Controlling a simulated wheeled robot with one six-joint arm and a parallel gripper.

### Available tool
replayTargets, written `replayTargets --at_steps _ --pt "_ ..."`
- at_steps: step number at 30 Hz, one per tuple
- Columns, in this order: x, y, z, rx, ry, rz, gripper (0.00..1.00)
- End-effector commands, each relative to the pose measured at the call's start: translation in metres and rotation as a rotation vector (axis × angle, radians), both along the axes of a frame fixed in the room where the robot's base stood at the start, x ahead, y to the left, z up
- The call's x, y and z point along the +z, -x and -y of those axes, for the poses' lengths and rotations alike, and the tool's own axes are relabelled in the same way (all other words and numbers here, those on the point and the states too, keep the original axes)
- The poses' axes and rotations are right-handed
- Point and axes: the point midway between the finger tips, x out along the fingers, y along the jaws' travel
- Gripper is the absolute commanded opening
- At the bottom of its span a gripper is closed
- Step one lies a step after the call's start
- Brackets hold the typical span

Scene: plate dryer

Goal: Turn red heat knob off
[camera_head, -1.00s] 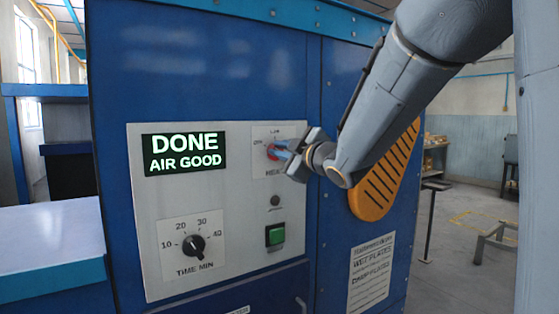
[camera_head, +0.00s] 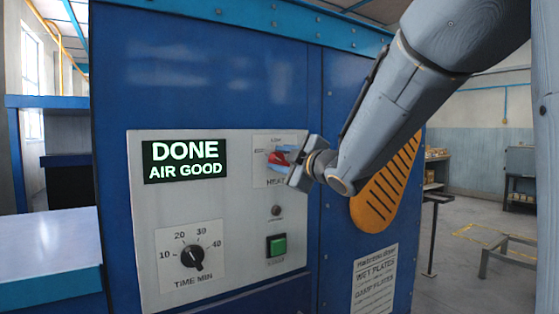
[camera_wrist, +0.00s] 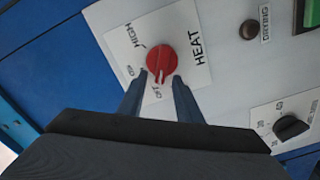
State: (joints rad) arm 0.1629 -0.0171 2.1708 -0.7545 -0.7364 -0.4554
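The red heat knob (camera_wrist: 161,58) sits on a white label plate (camera_wrist: 186,28) marked HIGH and HEAT. Its pale pointer mark faces the small OFF lettering nearest my gripper in the wrist view. In the head view the knob (camera_head: 280,158) is partly covered by my gripper (camera_head: 285,160). My gripper (camera_wrist: 159,76) is open in the wrist view, with its two dark fingers apart. The fingertips lie at either side of the knob's near edge; I cannot tell whether they touch it.
The display (camera_head: 184,161) reads DONE, AIR GOOD. A black time knob (camera_head: 192,256), a green button (camera_head: 276,245) and a dark round indicator (camera_head: 276,211) are on the same panel. An orange vent (camera_head: 388,185) is behind my arm. A blue-edged counter (camera_head: 50,245) stands at left.

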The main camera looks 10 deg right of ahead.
Motion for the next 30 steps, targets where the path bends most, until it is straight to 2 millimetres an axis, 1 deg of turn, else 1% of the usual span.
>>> replayTargets --at_steps 7,10,14,21,25,30 --pt "0.000 0.000 0.001 -0.001 -0.001 -0.001 0.31" --pt "0.000 0.005 0.003 -0.002 -0.001 0.000 0.31" --pt "0.000 0.020 0.008 -0.003 -0.001 0.000 0.31" --pt "0.000 0.056 0.019 -0.003 0.001 0.001 0.31" --pt "0.000 0.069 0.023 -0.001 0.001 0.001 0.31" --pt "0.000 0.075 0.024 0.000 -0.001 0.000 0.31"
